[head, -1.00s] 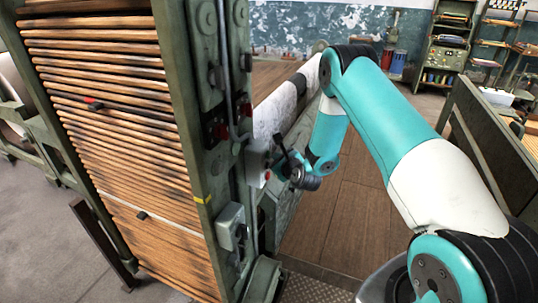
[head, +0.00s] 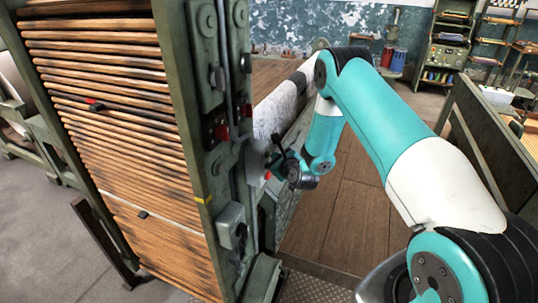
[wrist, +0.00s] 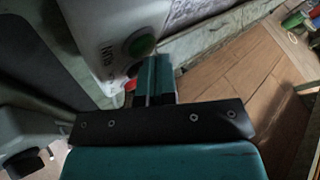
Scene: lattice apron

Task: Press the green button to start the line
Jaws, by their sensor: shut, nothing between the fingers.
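The green button (wrist: 141,45) sits in a dark collar on a pale control box (wrist: 105,35) in the wrist view. A red button (wrist: 130,86) shows below it, partly hidden by my fingers. My gripper (wrist: 153,60) is shut and empty, its tips just below and to the right of the green button. I cannot tell whether they touch it. In the head view the box (head: 255,158) is on the side of the machine post, with my gripper (head: 276,150) close at its right. The green button is hidden there; a red one (head: 267,175) shows.
The green machine frame (head: 200,180) with stacked wooden slats (head: 120,110) stands left of my arm. Another grey box (head: 231,226) and red knobs (head: 222,131) are on the post. Wooden floor (head: 335,220) is clear to the right of the post.

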